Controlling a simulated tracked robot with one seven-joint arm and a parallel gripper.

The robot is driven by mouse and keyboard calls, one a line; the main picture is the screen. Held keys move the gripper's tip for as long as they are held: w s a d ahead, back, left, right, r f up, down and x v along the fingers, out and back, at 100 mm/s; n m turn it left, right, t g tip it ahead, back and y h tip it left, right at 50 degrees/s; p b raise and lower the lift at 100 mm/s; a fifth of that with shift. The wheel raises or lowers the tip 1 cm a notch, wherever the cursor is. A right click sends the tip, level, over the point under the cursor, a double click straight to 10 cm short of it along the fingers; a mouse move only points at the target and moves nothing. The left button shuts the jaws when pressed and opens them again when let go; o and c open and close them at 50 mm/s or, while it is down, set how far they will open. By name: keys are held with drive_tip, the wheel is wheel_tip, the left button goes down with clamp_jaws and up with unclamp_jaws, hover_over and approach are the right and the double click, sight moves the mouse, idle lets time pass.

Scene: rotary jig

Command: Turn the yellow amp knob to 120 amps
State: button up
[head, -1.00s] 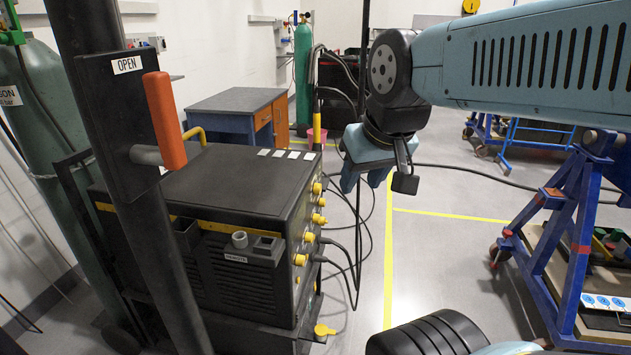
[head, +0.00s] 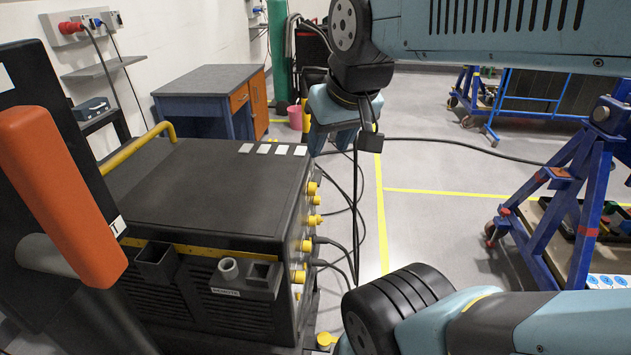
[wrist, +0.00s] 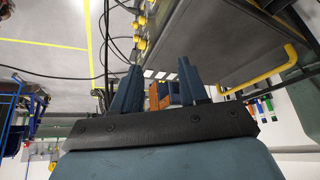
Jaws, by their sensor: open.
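A black welding machine (head: 215,185) stands at the left in the head view. Several yellow knobs (head: 314,220) line its right-hand panel, seen nearly edge-on, so I cannot tell which is the amp knob or read any scale. Yellow knobs also show at the top of the wrist view (wrist: 141,43). My gripper (head: 333,145) hangs fingers down, beyond the machine's far right corner in the picture. In the wrist view my gripper (wrist: 158,68) has its two blue fingers apart with nothing between them. It touches no knob.
An orange lever handle (head: 62,190) on a dark post is close at the left front. Black cables (head: 335,245) run from the panel to the floor. A blue stand (head: 560,190) is at the right. The floor (head: 440,235) between is clear.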

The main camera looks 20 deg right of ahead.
drive_tip(key=o, duration=0.3)
drive_tip(key=shift+w+a+f+g, duration=0.3)
drive_tip(key=shift+w+a+f, duration=0.3)
drive_tip(key=shift+w+a, duration=0.3)
drive_tip(key=shift+o, duration=0.8)
drive_tip(key=shift+s+d+f+m, duration=0.1)
drive_tip(key=shift+d+f+m, duration=0.1)
drive_tip(key=shift+d+m, duration=0.1)
drive_tip(key=w+f+m+g+y, duration=0.1)
drive_tip(key=w+f+m, duration=0.1)
drive_tip(key=w+d+f+m+g+y, duration=0.1)
drive_tip(key=w+f+g, duration=0.1)
drive_tip(key=w+f, duration=0.1)
drive_tip(key=w+d+f+m+g+y, duration=0.1)
drive_tip(key=w+f+m+g, duration=0.1)
drive_tip(key=shift+w+d+f+m+y, duration=0.2)
drive_tip(key=shift+w+f+m+y, duration=0.1)
drive_tip(key=shift+w, duration=0.05)
drive_tip(key=m+t+y, duration=1)
drive_tip(key=m+y, duration=0.1)
drive_tip(key=m, duration=0.7)
approach(316, 189)
drive_tip(key=x, duration=0.8)
drive_tip(key=shift+w+f, duration=0.4)
drive_tip(key=shift+w, duration=0.1)
drive_tip(key=c, duration=1)
